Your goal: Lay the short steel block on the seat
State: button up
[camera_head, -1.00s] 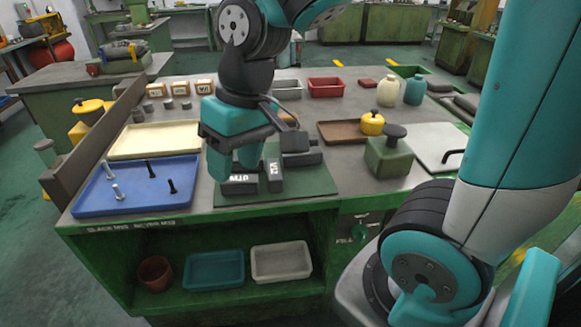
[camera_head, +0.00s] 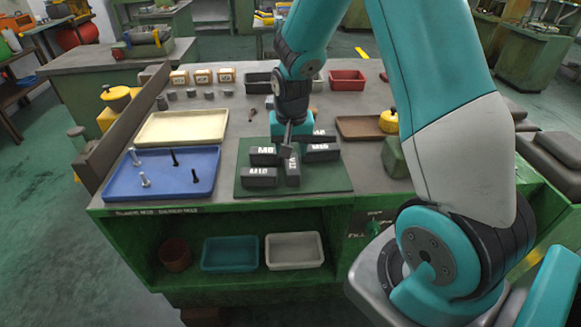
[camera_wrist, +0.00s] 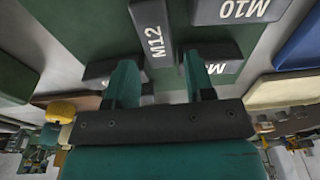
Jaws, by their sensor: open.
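Several dark labelled blocks lie on a green mat (camera_head: 330,183). The M12 block (camera_head: 292,172) lies in the middle, with the M10 block (camera_head: 259,177) and M8 block (camera_head: 263,155) to its left and other blocks (camera_head: 321,152) to its right. I cannot tell which is the short steel block or which spot is the seat. My gripper (camera_head: 288,146) is over the middle of this group, its jaws partly hidden. In the wrist view my gripper (camera_wrist: 158,62) is open and empty, with the M12 block (camera_wrist: 152,32) below and between the fingers. The M10 block (camera_wrist: 235,10) is at upper right.
A blue tray (camera_head: 205,172) with several bolts and a cream tray (camera_head: 215,122) are left of the mat. A brown tray (camera_head: 355,127) and a green block with a knob (camera_head: 392,157) are to the right. Small wooden boxes (camera_head: 203,76) and a red bin (camera_head: 347,80) stand behind.

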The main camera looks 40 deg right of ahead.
aim_at(292, 163)
jog(key=shift+d+f+p, duration=0.15)
jog(key=shift+f+p, duration=0.7)
jog(key=shift+f, duration=1.95)
grip_shut()
